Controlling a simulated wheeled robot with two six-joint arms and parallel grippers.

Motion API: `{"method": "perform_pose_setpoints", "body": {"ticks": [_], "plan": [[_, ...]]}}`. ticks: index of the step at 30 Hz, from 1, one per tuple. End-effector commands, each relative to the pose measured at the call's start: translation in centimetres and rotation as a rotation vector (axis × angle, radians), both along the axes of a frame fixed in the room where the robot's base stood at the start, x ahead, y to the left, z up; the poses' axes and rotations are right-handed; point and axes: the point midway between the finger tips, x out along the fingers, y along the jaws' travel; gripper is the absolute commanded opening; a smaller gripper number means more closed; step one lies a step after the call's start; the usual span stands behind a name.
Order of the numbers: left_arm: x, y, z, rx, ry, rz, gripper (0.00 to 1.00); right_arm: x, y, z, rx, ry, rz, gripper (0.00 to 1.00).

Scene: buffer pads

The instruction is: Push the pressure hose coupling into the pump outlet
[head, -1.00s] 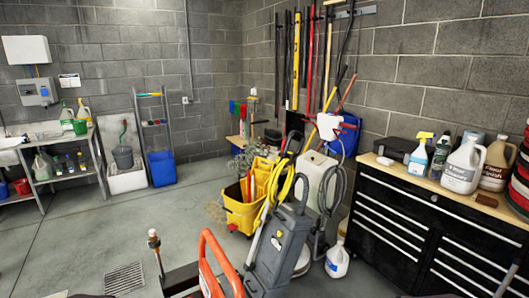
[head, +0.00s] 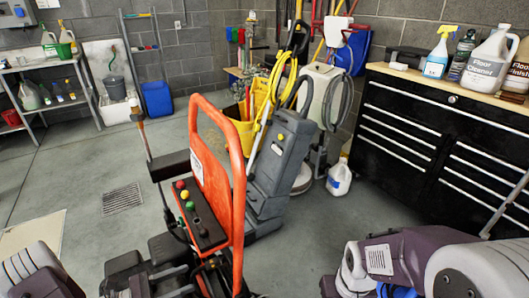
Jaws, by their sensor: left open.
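The pressure washer's orange frame (head: 240,170) stands upright in the middle of the head view, with a black panel (head: 200,217) of coloured knobs. Its dark lower machinery (head: 205,272) runs off the bottom edge. I cannot make out the pump outlet or the pressure hose coupling. My left arm comes in at the bottom left. My left gripper (head: 128,288) is open at the bottom edge, beside the machinery, and is largely cut off. I see nothing held in it. My right arm crosses the bottom right, and its gripper is out of view.
A grey floor machine (head: 278,165) stands close behind the frame, near a yellow mop bucket (head: 243,132). A white jug (head: 339,178) sits on the floor. A black tool chest (head: 405,130) with bottles on top fills the right. The floor left of the washer is clear around a drain grate (head: 122,199).

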Motion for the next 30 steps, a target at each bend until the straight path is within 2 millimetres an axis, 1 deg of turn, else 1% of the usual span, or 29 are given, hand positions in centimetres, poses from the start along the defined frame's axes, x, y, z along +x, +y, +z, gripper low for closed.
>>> {"method": "perform_pose_setpoints", "body": {"ticks": [1, 4, 14, 17, 26, 30], "plan": [[0.2, 0.5, -0.7, -0.019, -0.003, 0.028, 0.47, 0.0, 0.0, -0.6, 0.0, 0.0, 0.0, 0.36], [0.4, 1.1, -0.7, -0.037, -0.008, 0.055, 0.47, 0.0, 0.0, -0.7, 0.0, 0.0, 0.0, 0.36], [0.5, 0.9, -0.5, -0.038, -0.008, 0.055, 0.47, 0.0, 0.0, -0.6, 0.0, 0.0, 0.0, 0.36], [0.8, 0.3, -0.6, -0.039, -0.007, 0.052, 0.47, 0.0, 0.0, -0.6, 0.0, 0.0, 0.0, 0.36], [3.0, -3.4, -0.6, -0.038, -0.008, 0.049, 0.47, 0.0, 0.0, -0.9, 0.0, 0.0, 0.0, 0.36], [4.0, -5.0, -0.4, -0.038, -0.007, 0.049, 0.47, 0.0, 0.0, -0.2, 0.0, 0.0, 0.0, 0.36]]}}
